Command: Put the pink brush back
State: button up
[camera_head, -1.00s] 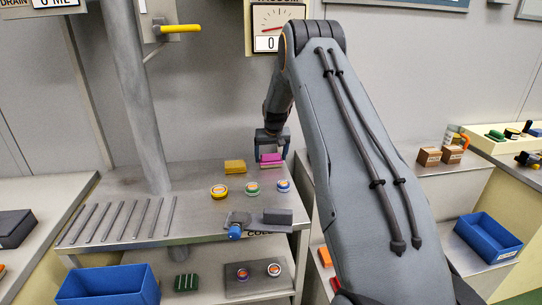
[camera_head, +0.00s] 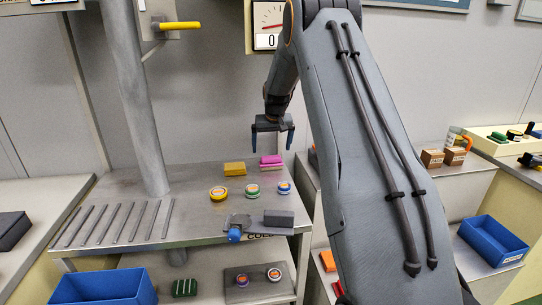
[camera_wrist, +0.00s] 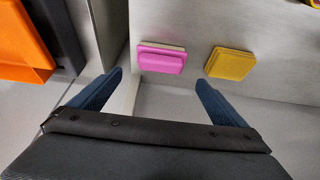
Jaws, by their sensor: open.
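The pink brush (camera_head: 271,161) lies flat at the back right of the metal table (camera_head: 130,229), beside a yellow brush (camera_head: 234,168). In the wrist view the pink brush (camera_wrist: 161,58) lies beyond my fingertips, with the yellow brush (camera_wrist: 229,63) to its right. My gripper (camera_head: 272,143) is open and empty, above the pink brush and apart from it. In the wrist view its two blue fingers (camera_wrist: 158,80) are spread wide with nothing between them.
Several round tins (camera_head: 252,190) stand in front of the brushes. A dark grey block (camera_head: 278,218) and a blue-ended tool (camera_head: 235,235) lie near the front edge. Slats (camera_head: 115,222) cover the left part. An orange bin (camera_wrist: 25,45) shows left in the wrist view.

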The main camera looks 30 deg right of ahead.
jog(key=s+a+r+n+g, duration=0.1)
jog(key=s+a+r, duration=0.1)
jog(key=s+a, duration=0.85)
jog(key=s+a+f+g, duration=0.1)
jog(key=s+a, duration=0.3)
jog(key=s, duration=0.7)
jog(key=s+a+n+g, duration=0.1)
jog(key=s+a, duration=0.3)
jog(key=s, duration=0.7)
jog(key=s+a+f+n+y, duration=0.1)
jog(key=s+a, duration=0.3)
jog(key=s, duration=0.7)
jog(key=shift+s+a+f+g, duration=0.25)
jog(key=shift+a+f+g, duration=0.05)
jog(key=shift+a+g, duration=0.1)
